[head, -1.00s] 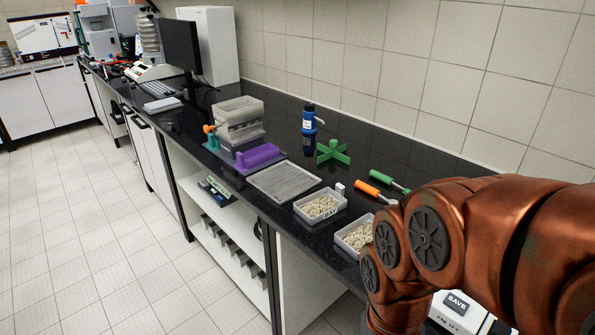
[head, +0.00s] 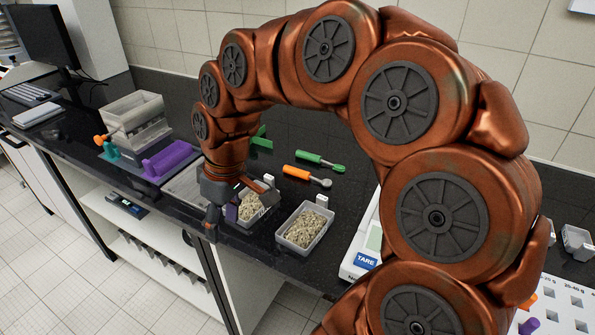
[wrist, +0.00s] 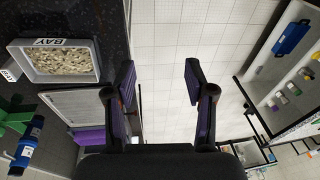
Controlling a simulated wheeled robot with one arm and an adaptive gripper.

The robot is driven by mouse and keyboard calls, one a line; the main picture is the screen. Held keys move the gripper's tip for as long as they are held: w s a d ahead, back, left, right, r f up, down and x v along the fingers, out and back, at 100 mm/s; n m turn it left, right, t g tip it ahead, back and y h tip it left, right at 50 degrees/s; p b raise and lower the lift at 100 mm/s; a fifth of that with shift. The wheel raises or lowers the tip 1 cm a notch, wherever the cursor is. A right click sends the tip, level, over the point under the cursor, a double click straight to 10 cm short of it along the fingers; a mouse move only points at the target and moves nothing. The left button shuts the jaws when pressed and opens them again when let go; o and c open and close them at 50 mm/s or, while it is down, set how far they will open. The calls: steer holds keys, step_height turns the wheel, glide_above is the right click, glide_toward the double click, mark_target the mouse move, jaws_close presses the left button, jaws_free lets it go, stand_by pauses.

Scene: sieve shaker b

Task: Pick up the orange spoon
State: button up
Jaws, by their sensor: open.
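The orange spoon (head: 299,173) lies on the black counter in the head view. Its handle is orange and its grey bowl end points right. It is not seen in the wrist view. My gripper (head: 226,216) is by the counter's front edge, in front of and left of the spoon, overlapping a tray in the picture. In the wrist view my gripper (wrist: 160,85) has its two dark, purple-lined fingers wide apart with nothing between them. White floor tiles show beyond them.
A green-handled spoon (head: 319,161) lies just behind the orange one. A grain-filled tray (head: 283,238) stands in front, near a scale (head: 366,262). A labelled tray (wrist: 98,77) and blue bottle (wrist: 27,146) show in the wrist view. A tiled wall bounds the counter.

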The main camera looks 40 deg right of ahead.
steer(key=w+d+t, duration=0.1)
steer(key=w+d, duration=0.5)
steer(key=d, duration=0.1)
steer(key=t+p, duration=0.2)
glide_toward(299, 170)
steer(key=shift+w+a+f+m+h, duration=0.3)
steer(key=shift+a+f+m, duration=0.1)
steer(key=shift+a+f, duration=0.3)
steer(key=shift+d+p+x, duration=0.2)
steer(key=shift+p+x, duration=0.6)
steer(key=shift+x, duration=1.15)
steer(key=shift+d+p+x, duration=0.2)
steer(key=shift+p+x, duration=0.55)
steer(key=shift+x, duration=1.2)
steer(key=shift+c, duration=0.3)
jaws_close()
